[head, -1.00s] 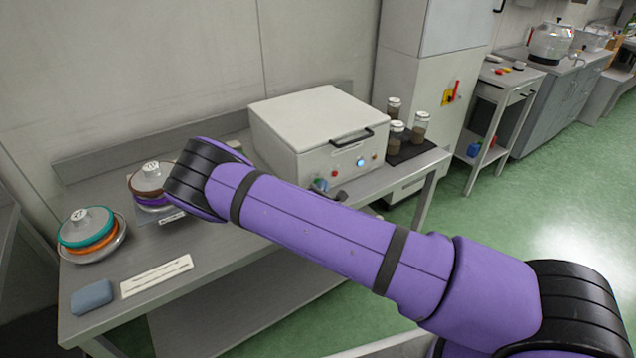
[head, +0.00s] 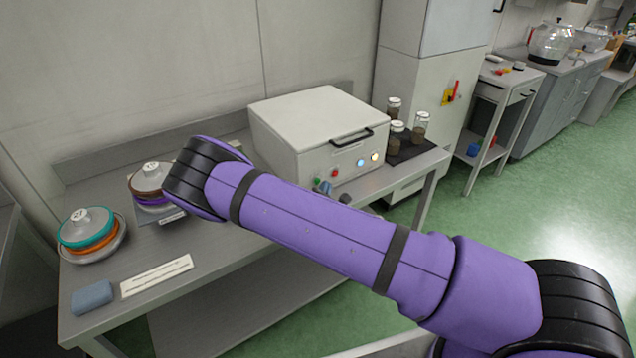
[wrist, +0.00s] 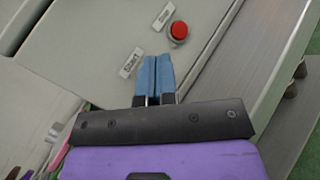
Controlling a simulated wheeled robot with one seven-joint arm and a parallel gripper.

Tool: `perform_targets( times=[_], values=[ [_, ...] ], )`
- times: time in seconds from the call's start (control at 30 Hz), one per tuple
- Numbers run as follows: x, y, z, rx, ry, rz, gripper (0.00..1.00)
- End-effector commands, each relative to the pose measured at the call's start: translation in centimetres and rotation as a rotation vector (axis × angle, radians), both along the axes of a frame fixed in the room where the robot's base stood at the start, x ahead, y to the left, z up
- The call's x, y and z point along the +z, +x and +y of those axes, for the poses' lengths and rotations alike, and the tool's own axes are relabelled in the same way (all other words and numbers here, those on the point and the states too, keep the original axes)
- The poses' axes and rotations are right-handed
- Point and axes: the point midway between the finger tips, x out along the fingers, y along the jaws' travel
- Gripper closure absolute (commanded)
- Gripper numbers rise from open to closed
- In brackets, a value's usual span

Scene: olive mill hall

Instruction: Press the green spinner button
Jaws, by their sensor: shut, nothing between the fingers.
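The spinner (head: 315,128) is a white box with a black lid handle on the bench. Its green button (head: 317,182) shows as a small spot at the left of the front panel in the head view. In the wrist view it is hidden behind my fingers, beside the "Start" label (wrist: 131,63). My gripper (head: 326,187) has blue fingertips, shut and empty, just in front of the green button with a small apparent gap. The fingers show in the wrist view too (wrist: 155,75). The red button (wrist: 179,31) is beside the "Stop" label.
Jars (head: 396,132) stand on a dark mat right of the spinner. Lidded stacks with teal (head: 85,226) and brown (head: 150,177) rings, a label strip (head: 157,276) and a blue block (head: 92,297) are at the bench's left. My arm crosses the bench front.

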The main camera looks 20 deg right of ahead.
Motion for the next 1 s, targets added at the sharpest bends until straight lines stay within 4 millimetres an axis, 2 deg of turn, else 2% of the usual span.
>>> perform_targets(
  times=[0.27, 0.8, 1.0],
  values=[
    [0.0, -0.1, 0.0, 0.000, 0.000, 0.000, 1.00],
    [0.0, -4.1, -1.4, -0.001, -0.001, 0.001, 1.00],
    [0.0, -4.8, -1.5, 0.000, 0.000, 0.000, 1.00]
  ],
)
